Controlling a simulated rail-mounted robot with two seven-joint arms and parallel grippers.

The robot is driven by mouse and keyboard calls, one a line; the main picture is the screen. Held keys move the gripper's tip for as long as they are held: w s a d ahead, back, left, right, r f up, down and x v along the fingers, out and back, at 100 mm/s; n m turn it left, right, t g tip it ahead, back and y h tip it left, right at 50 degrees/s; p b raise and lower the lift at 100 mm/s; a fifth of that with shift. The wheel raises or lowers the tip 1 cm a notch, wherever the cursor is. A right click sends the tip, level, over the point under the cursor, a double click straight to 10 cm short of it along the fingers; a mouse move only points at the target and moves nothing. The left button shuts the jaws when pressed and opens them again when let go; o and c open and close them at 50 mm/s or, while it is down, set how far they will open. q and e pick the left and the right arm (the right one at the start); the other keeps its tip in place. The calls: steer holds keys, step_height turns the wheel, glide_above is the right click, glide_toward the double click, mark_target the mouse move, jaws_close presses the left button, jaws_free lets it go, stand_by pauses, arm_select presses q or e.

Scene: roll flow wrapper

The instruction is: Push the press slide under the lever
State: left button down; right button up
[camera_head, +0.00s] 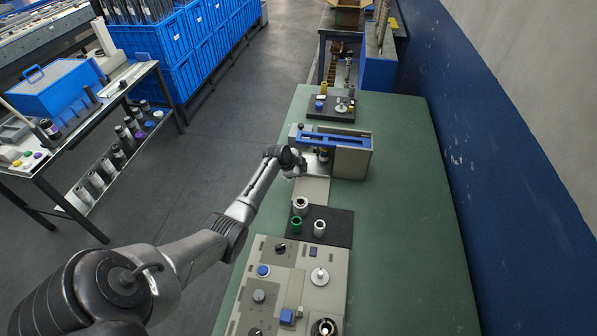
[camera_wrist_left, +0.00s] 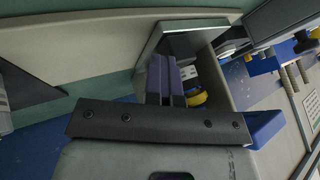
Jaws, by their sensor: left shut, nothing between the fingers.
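The press (camera_head: 350,158) stands on the green bench, a grey housing with a blue lever frame (camera_head: 330,139) across its top. The bright metal slide (camera_head: 317,170) lies low at the press's left side, partly hidden by my gripper. A dark part with a yellow band (camera_head: 322,155) stands upright beneath the lever; a yellow ring also shows in the left wrist view (camera_wrist_left: 196,98). My left gripper (camera_head: 297,168) is shut and empty at the slide's left end; whether it touches the slide I cannot tell. My right gripper is out of view.
A black mat (camera_head: 333,232) with a green ring and metal sleeves lies nearer me. A grey control panel (camera_head: 290,285) with knobs lies closer still. A dark tray (camera_head: 330,112) with small parts is behind the press. The bench's right side is clear up to the blue wall.

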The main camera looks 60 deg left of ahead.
arm_select(q)
steer(key=shift+s+f, duration=0.15)
steer(key=shift+f, duration=0.25)
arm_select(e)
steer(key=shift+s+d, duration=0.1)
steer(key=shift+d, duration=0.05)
arm_select(q)
steer(key=shift+d+f, duration=0.1)
steer(key=shift+f, duration=0.05)
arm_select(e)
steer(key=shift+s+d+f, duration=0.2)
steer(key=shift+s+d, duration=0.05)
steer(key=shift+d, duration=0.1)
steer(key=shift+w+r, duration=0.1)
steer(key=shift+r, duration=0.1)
arm_select(q)
steer(key=shift+s+d+r+p, duration=0.2)
steer(key=shift+d+r+p, duration=0.35)
steer(key=shift+p, duration=0.5)
steer(key=shift+s+d+r+p, duration=0.25)
steer(key=shift+s+d+p, duration=0.7)
steer(key=shift+s+p, duration=0.2)
steer(key=a+p+v, duration=0.1)
steer(key=v, duration=0.8)
steer(key=shift+d, duration=0.5)
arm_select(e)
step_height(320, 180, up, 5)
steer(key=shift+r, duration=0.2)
